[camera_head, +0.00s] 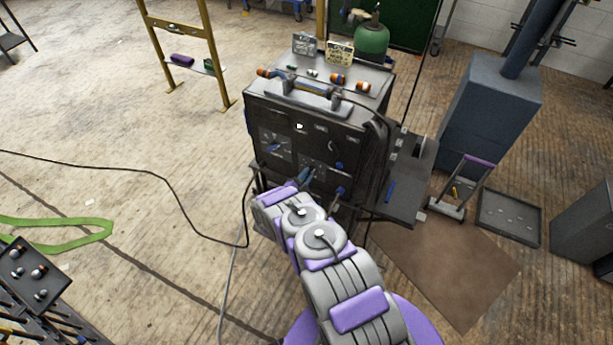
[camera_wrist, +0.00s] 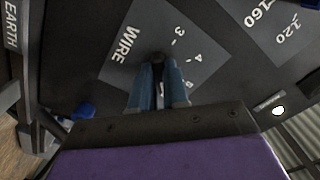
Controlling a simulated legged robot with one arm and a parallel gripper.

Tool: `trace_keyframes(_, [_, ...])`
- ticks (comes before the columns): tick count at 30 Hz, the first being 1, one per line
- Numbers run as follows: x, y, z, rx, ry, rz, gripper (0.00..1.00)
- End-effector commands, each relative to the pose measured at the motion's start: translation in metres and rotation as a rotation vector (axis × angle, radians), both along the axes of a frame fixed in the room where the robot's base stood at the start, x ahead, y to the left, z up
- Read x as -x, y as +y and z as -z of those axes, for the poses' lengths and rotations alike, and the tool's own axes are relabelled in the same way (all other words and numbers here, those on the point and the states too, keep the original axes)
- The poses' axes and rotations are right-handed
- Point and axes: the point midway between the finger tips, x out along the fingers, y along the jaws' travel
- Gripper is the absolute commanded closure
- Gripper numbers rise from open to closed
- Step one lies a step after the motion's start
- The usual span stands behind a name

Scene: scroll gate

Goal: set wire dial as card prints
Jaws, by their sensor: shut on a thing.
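The wire dial plate (camera_wrist: 140,30) fills the upper middle of the wrist view, with "WIRE" and the numbers 3, 4 and 5 legible. Its dark knob (camera_wrist: 158,58) sits between the blue fingertips of my gripper (camera_wrist: 158,82), which is shut on it. The fingers hide most of the knob, so I cannot tell its setting. In the head view my gripper (camera_head: 306,176) reaches the lower front of the dark welding machine (camera_head: 300,128). Two printed cards, a grey one (camera_head: 305,44) and a yellowish one (camera_head: 340,52), stand on top; their print is too small to read.
Another dial plate (camera_wrist: 272,30) showing 160 and 120 is at the wrist view's upper right. An "EARTH" label (camera_wrist: 12,25) is at far left. A side shelf (camera_head: 408,185) juts right of the machine. A black cable (camera_head: 165,178) crosses the floor at left.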

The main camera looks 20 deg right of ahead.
Motion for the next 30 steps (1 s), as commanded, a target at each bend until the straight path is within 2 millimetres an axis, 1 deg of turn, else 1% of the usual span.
trace_keyframes(1, [0.0014, 0.0015, 0.0040, -0.015, -0.006, -0.003, 1.00])
trace_keyframes(9, [0.0014, 0.0014, 0.0037, -0.052, -0.053, -0.002, 1.00])
trace_keyframes(22, [0.0015, 0.0012, 0.0037, -0.057, -0.059, -0.002, 1.00])
trace_keyframes(23, [0.0015, 0.0012, 0.0037, -0.057, -0.059, -0.002, 0.83])
trace_keyframes(30, [0.0013, 0.0005, 0.0006, -0.054, -0.064, -0.001, 0.60])
